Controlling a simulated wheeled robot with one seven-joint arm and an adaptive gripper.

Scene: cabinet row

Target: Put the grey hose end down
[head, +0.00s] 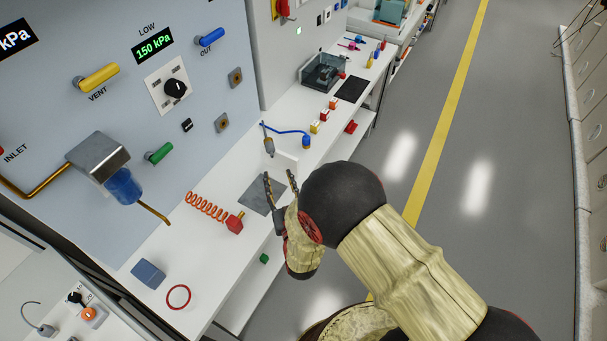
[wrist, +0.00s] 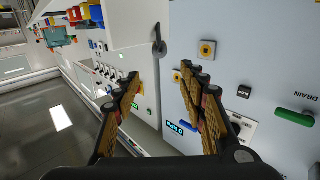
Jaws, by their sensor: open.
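The grey hose end (head: 268,146) is in the head view, on the white bench beside a small white block (head: 288,157). A thin blue hose (head: 285,131) runs from it to a blue end (head: 306,142) on the right. I cannot tell whether the grey end touches the block. My gripper (head: 280,177) is open, nearer the camera than the grey end and apart from it in the picture. In the wrist view my gripper (wrist: 163,80) has its fingers spread with nothing between them. The hose does not show there.
A dark grey mat (head: 258,196) lies on the bench (head: 205,255) by my gripper. An orange coiled hose (head: 206,206) with a red end (head: 235,223), a red ring (head: 178,297) and a blue block (head: 148,274) lie nearer. A panel (head: 190,105) stands behind; open floor is right.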

